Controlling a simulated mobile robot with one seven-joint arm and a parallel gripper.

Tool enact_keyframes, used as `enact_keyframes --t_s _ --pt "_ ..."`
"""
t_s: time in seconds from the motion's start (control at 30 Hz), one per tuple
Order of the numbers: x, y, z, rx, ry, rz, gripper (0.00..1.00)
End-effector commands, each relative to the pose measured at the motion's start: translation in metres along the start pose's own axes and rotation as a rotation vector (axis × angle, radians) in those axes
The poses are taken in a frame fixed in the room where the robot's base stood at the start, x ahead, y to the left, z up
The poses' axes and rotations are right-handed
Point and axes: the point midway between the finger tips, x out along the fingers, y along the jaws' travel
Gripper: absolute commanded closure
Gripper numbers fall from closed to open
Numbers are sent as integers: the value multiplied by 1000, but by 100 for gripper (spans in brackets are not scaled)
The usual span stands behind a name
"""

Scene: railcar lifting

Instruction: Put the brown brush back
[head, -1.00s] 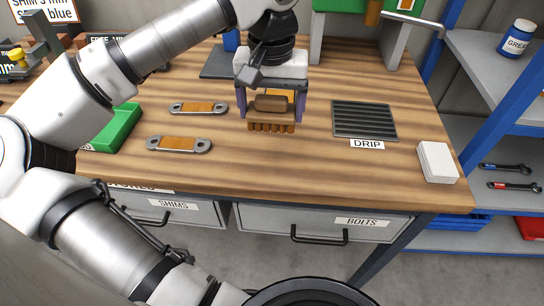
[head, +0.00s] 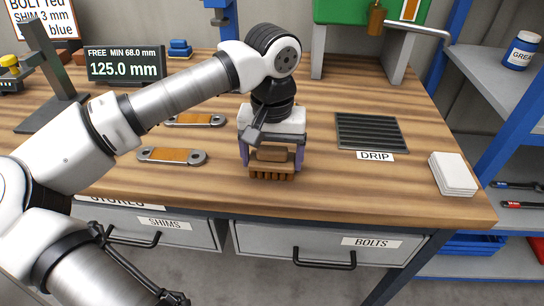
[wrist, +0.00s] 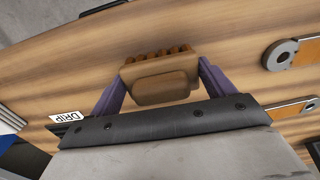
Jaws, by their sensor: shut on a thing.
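The brown brush (head: 272,154) is between the fingers of my gripper (head: 272,158), with its bristles pointing down near the front of the wooden bench. In the wrist view the brush (wrist: 160,78) sits between the two purple fingers (wrist: 158,86), which are shut on it. I cannot tell whether the bristle tips touch the bench top.
The dark ribbed DRIP tray (head: 370,132) lies to the right, with a stack of white pads (head: 452,174) beyond it. Two orange-centred metal links (head: 172,156) lie to the left. A green machine (head: 402,14) stands at the back. Bench between brush and tray is clear.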

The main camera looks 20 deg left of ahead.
Motion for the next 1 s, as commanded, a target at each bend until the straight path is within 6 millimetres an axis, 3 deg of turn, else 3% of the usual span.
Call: enact_keyframes --t_s 0.13,0.17,0.3,0.67,1.0 --pt "5 0 0 0 0 0 40" --pt "4 0 0 0 0 0 17" --pt "3 0 0 0 0 -1 0" --pt "-5 0 0 -1 1 -1 0" --pt "-74 0 -1 -1 2 -1 0"
